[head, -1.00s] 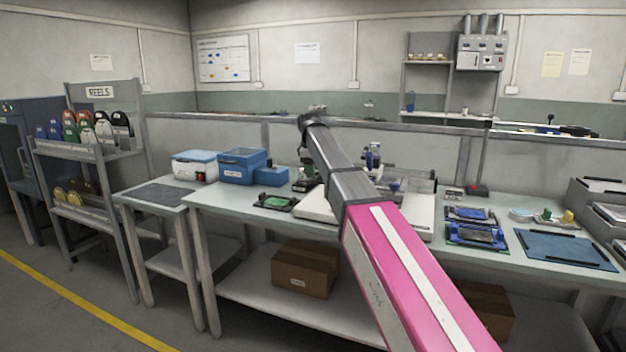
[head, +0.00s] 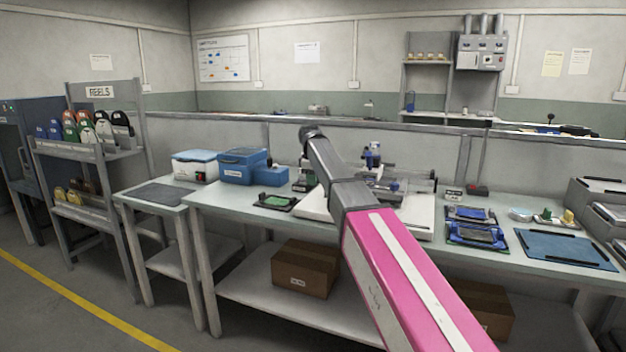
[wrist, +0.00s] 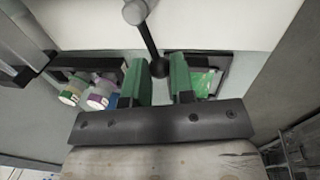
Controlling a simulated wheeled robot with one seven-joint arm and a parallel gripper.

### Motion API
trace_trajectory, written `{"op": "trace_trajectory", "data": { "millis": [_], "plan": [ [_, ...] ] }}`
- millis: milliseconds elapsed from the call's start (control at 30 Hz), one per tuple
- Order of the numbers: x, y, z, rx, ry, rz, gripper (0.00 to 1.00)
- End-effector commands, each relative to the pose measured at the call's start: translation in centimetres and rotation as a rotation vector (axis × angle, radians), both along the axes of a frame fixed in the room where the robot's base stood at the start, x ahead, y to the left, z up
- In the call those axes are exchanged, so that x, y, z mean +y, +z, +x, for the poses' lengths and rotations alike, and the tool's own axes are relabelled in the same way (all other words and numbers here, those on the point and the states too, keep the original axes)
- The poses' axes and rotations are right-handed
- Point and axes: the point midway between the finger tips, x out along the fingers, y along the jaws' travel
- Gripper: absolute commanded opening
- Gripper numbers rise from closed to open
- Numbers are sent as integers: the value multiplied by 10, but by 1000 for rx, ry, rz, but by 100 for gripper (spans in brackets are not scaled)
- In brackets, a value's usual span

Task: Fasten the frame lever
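In the wrist view my gripper (wrist: 160,80) has two green fingers standing apart. A dark round knob (wrist: 159,68) on a thin dark rod (wrist: 148,40) shows in the gap between them; I cannot tell whether either finger touches it. The rod runs up to a grey ball-shaped end (wrist: 135,12) over a pale surface; it looks like the lever. In the head view the white fixture (head: 418,226) stands on the bench, partly behind my arm. My gripper and the lever cannot be made out there.
A green board in a black holder (head: 275,202) lies left of the fixture. Blue boxes (head: 240,165) stand farther left. Blue trays (head: 477,234) and a blue mat (head: 565,248) lie to the right. Small bottles (wrist: 100,92) show beside the left finger.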

Motion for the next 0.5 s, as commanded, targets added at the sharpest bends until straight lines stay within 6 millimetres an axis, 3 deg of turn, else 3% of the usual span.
{"op": "trace_trajectory", "data": {
  "millis": [500],
  "plan": [
    [-2,0,14,0,-260,0,0]
  ]
}}
